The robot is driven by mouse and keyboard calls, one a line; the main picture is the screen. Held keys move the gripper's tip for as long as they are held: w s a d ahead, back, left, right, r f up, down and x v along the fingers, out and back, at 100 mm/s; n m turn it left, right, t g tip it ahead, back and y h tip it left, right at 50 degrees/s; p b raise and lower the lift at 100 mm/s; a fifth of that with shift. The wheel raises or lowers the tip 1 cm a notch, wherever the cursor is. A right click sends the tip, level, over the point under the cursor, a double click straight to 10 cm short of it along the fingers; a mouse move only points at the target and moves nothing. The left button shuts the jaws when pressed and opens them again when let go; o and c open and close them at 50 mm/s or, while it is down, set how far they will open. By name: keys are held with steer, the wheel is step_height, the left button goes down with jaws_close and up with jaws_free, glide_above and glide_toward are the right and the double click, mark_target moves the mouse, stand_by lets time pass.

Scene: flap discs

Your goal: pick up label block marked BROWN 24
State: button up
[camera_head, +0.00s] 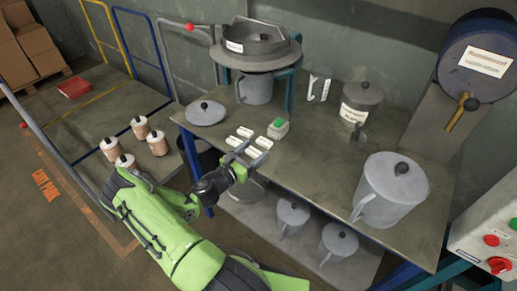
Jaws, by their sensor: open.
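Several small white label blocks (245,132) lie in a cluster on the near left part of the workbench. Their markings are too small to read, so I cannot tell which one is BROWN 24. My gripper (243,160) is open at the bench's near edge, just in front of the cluster. The nearest white blocks show close to its fingertips, and I cannot tell whether they touch. My green arm comes in from the bottom of the view.
A grey box with a green top (279,127) stands right of the blocks. A grey lid (206,112) lies to their left. A large lidded jug (390,188) and a labelled pot (360,101) stand further right. The bench (310,160) is bare in the middle.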

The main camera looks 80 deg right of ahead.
steer(key=shift+x, duration=0.85)
steer(key=shift+w+a, duration=0.1)
steer(key=shift+a, duration=0.1)
steer(key=shift+d, duration=0.1)
steer(key=c, duration=0.7)
